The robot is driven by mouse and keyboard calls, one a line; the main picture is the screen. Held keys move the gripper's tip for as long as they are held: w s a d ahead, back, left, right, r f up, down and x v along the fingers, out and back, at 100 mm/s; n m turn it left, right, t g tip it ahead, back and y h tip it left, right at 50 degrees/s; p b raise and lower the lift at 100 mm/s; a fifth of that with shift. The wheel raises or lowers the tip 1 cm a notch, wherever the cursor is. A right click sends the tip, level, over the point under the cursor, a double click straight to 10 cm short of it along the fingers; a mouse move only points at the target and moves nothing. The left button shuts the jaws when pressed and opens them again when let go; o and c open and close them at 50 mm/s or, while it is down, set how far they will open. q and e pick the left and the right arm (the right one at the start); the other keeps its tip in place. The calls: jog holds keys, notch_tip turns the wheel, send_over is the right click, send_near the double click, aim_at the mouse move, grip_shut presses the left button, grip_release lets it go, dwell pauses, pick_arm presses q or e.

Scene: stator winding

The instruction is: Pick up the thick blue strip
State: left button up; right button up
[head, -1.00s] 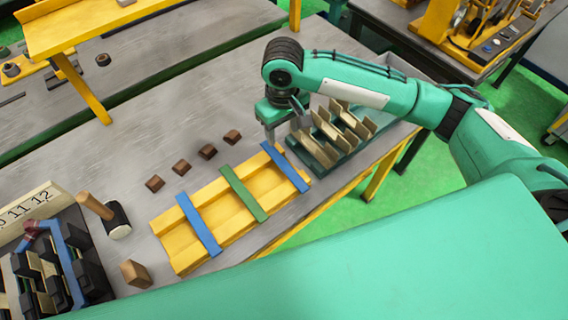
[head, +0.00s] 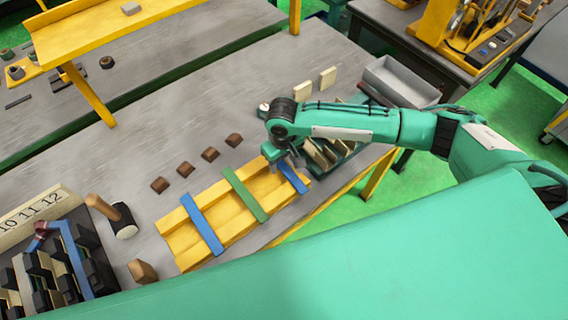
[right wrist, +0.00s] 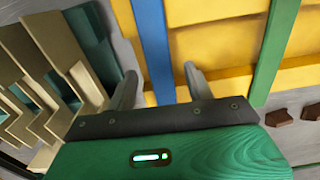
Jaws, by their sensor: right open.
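Two blue strips and a green strip (head: 245,195) lie across a yellow rack on the table. One blue strip (head: 202,224) is at the rack's left part. The other blue strip (head: 293,178) is at its right end, partly hidden by my right gripper (head: 284,163). I cannot tell which blue strip is thicker. In the right wrist view, my right gripper (right wrist: 161,78) is open and empty, with its fingers on either side of the right-end blue strip (right wrist: 154,45). I cannot tell how far above it they are. My left gripper is not in view.
The yellow rack (head: 222,209) holds the strips. Beige pieces in a dark green holder stand close beside my right gripper. Brown blocks (head: 185,169) lie behind the rack. A hammer (head: 122,221) is at left, and a grey bin (head: 400,82) at back right.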

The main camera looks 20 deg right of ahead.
jog(key=shift+f, duration=0.2)
grip_shut()
jog(key=shift+r, duration=0.15)
